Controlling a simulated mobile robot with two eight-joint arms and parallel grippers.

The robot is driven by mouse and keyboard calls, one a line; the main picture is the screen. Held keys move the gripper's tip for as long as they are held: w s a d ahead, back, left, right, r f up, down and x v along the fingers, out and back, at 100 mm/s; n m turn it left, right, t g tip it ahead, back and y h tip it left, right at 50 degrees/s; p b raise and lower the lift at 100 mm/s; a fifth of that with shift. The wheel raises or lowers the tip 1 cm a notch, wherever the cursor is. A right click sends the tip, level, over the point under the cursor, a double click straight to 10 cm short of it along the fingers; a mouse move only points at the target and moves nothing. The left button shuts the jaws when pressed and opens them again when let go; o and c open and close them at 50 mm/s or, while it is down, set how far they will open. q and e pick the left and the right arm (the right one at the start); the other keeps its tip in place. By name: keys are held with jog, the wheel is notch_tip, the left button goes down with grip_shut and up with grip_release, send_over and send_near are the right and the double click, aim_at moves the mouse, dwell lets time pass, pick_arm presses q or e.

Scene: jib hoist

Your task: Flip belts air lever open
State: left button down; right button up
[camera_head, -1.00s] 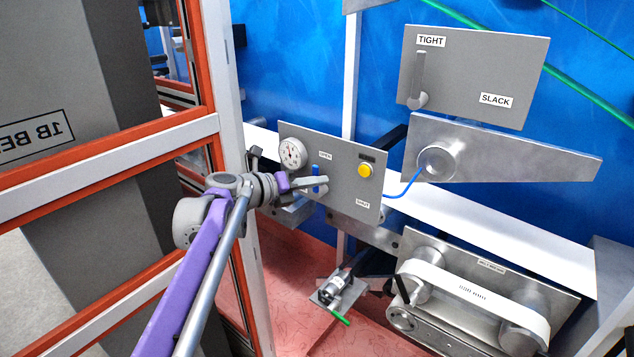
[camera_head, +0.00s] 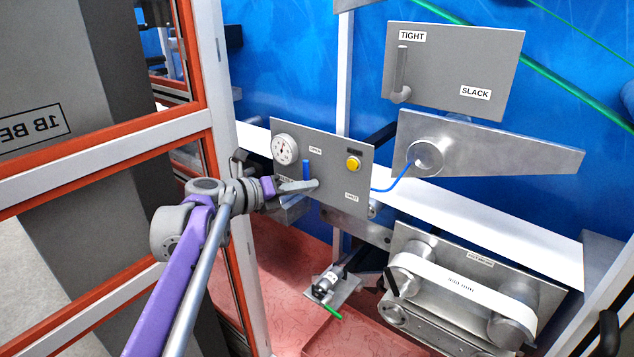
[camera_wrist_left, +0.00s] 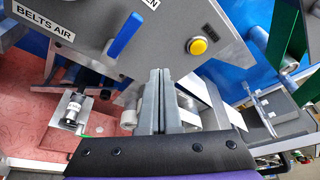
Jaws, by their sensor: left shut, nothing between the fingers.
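The belts air lever is a blue handle (camera_head: 306,169) on a grey panel (camera_head: 345,163) with OPEN and SHUT labels. It stands roughly upright, pointing up towards the OPEN label (camera_head: 315,150). In the left wrist view the blue lever (camera_wrist_left: 124,36) slants up to the right, beside the BELTS AIR label (camera_wrist_left: 45,21). My left gripper (camera_head: 315,184) is shut and empty, in front of the panel and just below the lever's handle, hiding its lower part. In the wrist view its fingertips (camera_wrist_left: 158,73) lie together, apart from the lever. My right gripper is not in view.
The panel also carries a gauge (camera_head: 285,149) and a yellow button (camera_head: 353,163). A TIGHT/SLACK panel (camera_head: 450,70) is above right, a belt unit (camera_head: 460,285) below right. An orange-edged frame (camera_head: 110,155) stands left of the panel.

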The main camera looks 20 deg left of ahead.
pick_arm(q)
jog(key=s+a, duration=0.4)
jog(key=shift+a+f, duration=0.1)
jog(key=shift+a, duration=0.05)
dwell(0.4)
jog(key=s+d+f+m+g+y, duration=0.1)
jog(key=s+d+f+m+g, duration=0.2)
jog(key=s+d+f+m, duration=0.4)
jog(key=s+d+f+m+g+y, duration=0.25)
jog(key=s+f+m, duration=0.35)
jog(key=f+m, duration=0.3)
jog(key=s+a+f+m+g+y, duration=0.1)
jog(key=s+f+m+y, duration=0.4)
jog(key=s+f+m, duration=0.9)
jog(key=s+m+g, duration=0.1)
jog(key=m, duration=0.7)
jog(key=shift+a+m, duration=0.25)
jog(key=shift+m, duration=0.05)
